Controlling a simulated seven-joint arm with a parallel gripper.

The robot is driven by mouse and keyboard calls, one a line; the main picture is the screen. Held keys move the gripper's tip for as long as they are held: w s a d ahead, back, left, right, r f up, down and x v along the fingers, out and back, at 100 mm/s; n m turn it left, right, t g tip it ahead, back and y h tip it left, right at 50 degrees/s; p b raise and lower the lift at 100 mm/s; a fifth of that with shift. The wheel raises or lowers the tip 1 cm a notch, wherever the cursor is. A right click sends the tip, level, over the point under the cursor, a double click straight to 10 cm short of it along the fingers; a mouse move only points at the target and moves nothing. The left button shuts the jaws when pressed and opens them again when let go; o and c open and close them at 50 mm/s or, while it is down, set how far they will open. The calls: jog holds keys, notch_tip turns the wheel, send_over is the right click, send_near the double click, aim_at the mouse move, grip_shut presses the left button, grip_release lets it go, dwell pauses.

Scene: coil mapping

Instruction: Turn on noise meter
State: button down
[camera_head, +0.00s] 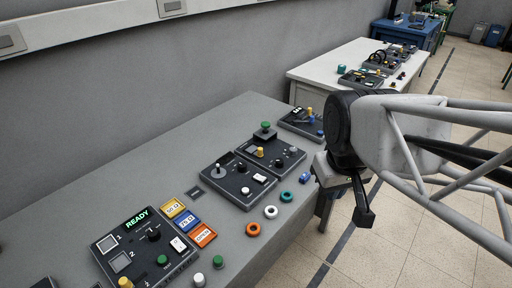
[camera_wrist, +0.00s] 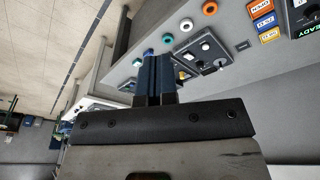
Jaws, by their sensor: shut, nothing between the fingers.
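No label reading noise meter is legible, so I cannot tell which unit it is. A dark panel (camera_head: 145,247) at the front left has a lit green READY display, a black knob, a white rocker switch and square buttons. A panel (camera_head: 238,180) in the middle has a lever, a black knob and a white switch; one behind it (camera_head: 272,155) has a yellow knob and a green knob. A farther panel (camera_head: 301,123) sits near my arm. In the wrist view my gripper (camera_wrist: 157,62) is shut and empty, with its fingers side by side, apart from the panels.
Yellow, blue and orange labelled blocks (camera_head: 188,222) lie by the READY panel. Orange, white and teal rings (camera_head: 271,212) and a blue piece (camera_head: 305,178) lie along the grey table's front edge. A white table (camera_head: 335,60) with more devices stands behind.

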jog(key=w+a+n+g, duration=0.1)
jog(key=w+a+n, duration=0.1)
jog(key=w+n, duration=0.55)
jog(key=n+g+h, duration=0.1)
jog(key=n+g, duration=0.2)
jog(key=n, duration=1.4)
send_over(263, 179)
jog(key=w+a, duration=0.1)
notch_tip(263, 179, down, 12)
jog(key=shift+w+a+f+n, duration=0.35)
jog(key=shift+w+a+f, duration=0.1)
jog(key=shift+w, duration=0.1)
jog(key=shift+f, duration=0.2)
jog(key=f, duration=0.4)
jog(key=s+d+f, duration=0.1)
jog(key=f, duration=0.8)
jog(key=shift+s+d+f, duration=0.25)
jog(key=shift+s+d, duration=0.05)
jog(key=shift+d, duration=0.05)
